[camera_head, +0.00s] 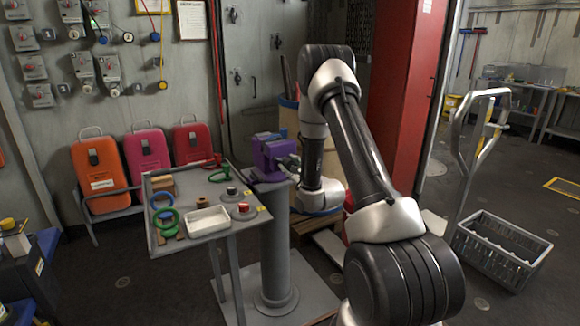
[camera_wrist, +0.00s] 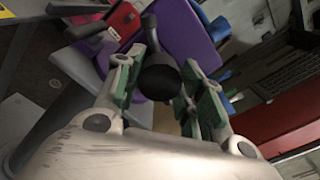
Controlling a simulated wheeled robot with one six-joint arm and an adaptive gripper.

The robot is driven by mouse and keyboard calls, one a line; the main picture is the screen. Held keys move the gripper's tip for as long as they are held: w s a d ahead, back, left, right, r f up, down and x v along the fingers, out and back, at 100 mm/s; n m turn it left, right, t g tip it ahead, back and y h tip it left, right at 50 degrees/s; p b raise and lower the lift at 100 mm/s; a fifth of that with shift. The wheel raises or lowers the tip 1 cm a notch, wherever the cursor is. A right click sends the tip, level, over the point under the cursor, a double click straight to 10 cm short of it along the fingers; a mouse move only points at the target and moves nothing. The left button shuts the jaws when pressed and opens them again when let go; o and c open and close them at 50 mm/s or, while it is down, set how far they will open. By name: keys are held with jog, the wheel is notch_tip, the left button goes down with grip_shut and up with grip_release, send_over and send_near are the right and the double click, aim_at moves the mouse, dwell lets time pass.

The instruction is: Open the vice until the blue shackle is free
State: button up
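The purple vice (camera_head: 268,153) stands on a grey pedestal (camera_head: 275,245) beside a small grey table. My gripper (camera_head: 291,165) is at the vice's right side, partly hidden in the head view. In the wrist view its green-padded fingers (camera_wrist: 164,88) are apart, on either side of a dark round knob (camera_wrist: 158,76) in front of the purple vice body (camera_wrist: 185,35). I cannot tell whether the pads touch the knob. A small blue piece (camera_wrist: 217,30) shows beside the purple body; I cannot tell whether it is the blue shackle. The vice jaws are not clearly seen.
The grey table (camera_head: 262,215) left of the vice holds a white tray (camera_head: 208,220), green rings (camera_head: 166,221) and small red and dark parts. A red column (camera_head: 405,100) stands behind my arm. A grey crate (camera_head: 500,250) lies on the floor at right.

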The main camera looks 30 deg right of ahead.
jog(key=c, duration=0.4)
jog(key=n, duration=1.4)
jog(key=shift+s+n, duration=0.15)
jog(key=shift+n, duration=0.25)
jog(key=n, duration=1.5)
jog(key=shift+s, duration=0.1)
